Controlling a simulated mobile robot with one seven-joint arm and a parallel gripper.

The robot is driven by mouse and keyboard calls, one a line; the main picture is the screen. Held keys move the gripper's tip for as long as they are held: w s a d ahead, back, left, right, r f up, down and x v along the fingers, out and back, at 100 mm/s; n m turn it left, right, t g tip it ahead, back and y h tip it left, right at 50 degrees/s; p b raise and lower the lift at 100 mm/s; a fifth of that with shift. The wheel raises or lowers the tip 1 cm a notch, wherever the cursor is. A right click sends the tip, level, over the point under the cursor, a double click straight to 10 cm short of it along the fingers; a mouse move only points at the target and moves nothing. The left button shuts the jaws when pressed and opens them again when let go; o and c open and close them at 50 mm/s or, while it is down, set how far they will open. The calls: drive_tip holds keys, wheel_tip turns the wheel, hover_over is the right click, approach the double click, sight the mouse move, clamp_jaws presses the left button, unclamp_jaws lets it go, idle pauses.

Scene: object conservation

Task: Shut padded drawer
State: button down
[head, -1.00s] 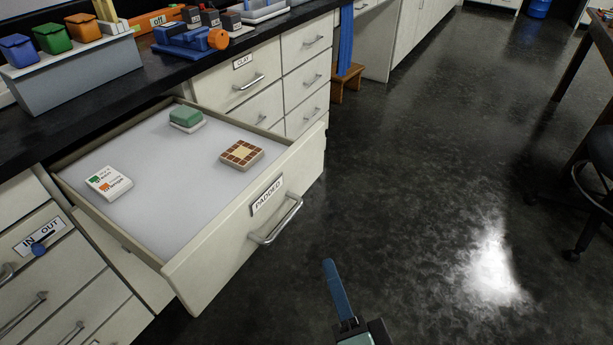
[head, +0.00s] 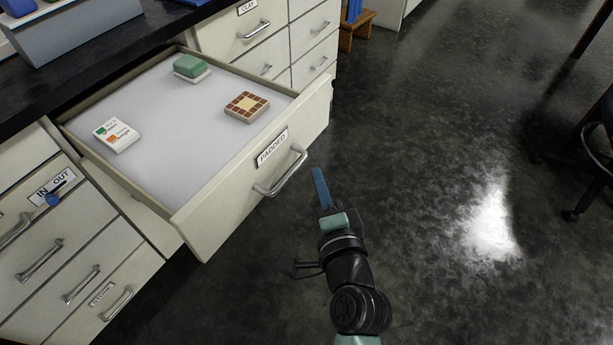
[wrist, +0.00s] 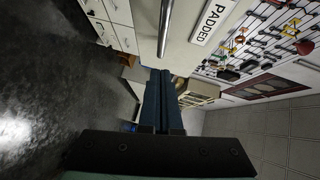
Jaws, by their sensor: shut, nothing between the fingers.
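The drawer labelled PADDED (head: 225,200) is pulled well out of the cabinet. Its pale padded floor (head: 165,135) holds a green block on a white base (head: 191,67), a brown-and-cream tiled square (head: 247,106) and a white card-like block (head: 117,134). A metal bar handle (head: 282,174) is on its front, and it also shows in the wrist view (wrist: 166,28) beside the label (wrist: 208,20). My gripper (head: 317,175) is shut and empty, with blue fingers together (wrist: 157,100). It is in front of the drawer, just right of the handle, apparently apart from it.
A drawer labelled CLAY (head: 250,30) and others beside it are closed. An IN/OUT panel with a blue knob (head: 53,199) is at the left. A wooden stool (head: 355,30) stands behind. A dark chair (head: 590,150) is at the right. The dark floor between is clear.

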drive_tip(key=shift+w+a+f, duration=0.15)
drive_tip(key=shift+w+a, duration=0.25)
drive_tip(key=shift+a, duration=0.15)
drive_tip(key=shift+w+a+f, duration=0.1)
drive_tip(key=shift+w+a, duration=0.25)
drive_tip(key=shift+a, duration=0.2)
